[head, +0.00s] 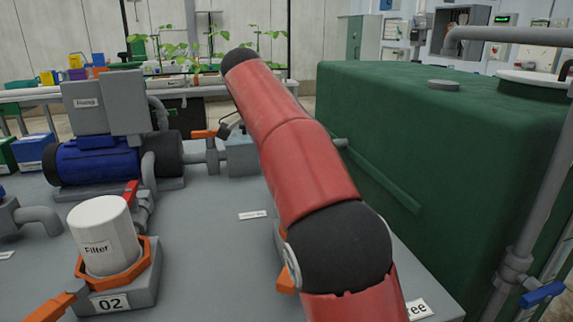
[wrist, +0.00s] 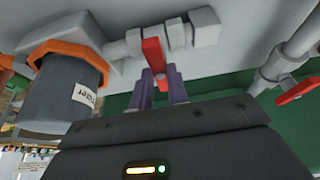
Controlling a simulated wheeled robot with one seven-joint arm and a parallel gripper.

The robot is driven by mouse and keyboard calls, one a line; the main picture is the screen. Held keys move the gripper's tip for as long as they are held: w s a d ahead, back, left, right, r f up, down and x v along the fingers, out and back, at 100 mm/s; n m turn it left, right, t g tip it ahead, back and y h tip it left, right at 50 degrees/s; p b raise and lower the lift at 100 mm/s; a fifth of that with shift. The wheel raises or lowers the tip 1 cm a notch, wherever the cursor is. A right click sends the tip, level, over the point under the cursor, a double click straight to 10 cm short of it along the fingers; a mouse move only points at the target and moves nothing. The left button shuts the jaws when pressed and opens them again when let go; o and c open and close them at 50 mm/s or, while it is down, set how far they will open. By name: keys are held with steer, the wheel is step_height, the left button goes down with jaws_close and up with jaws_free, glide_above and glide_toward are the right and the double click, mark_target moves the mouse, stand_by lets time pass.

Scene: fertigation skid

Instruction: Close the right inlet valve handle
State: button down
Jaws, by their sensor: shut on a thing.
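In the wrist view, my gripper (wrist: 164,74) has its two purple fingers closed around a red valve handle (wrist: 153,52). The handle sits on a grey pipe fitting (wrist: 178,34) and looks roughly crosswise to that pipe in the picture. The lower end of the handle is partly hidden between the fingers. In the head view my red arm covers the middle, and neither my gripper nor the held handle can be made out.
In the wrist view, a dark filter (wrist: 72,90) with an orange collar stands close left, and another red handle (wrist: 297,90) is at right. The head view shows a white filter (head: 103,237), a blue pump (head: 100,160) and a large green tank (head: 450,140).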

stand_by(0.3)
steer(key=c, duration=1.4)
jaws_free()
steer(key=shift+o, duration=0.2)
steer(key=shift+d+r, duration=0.1)
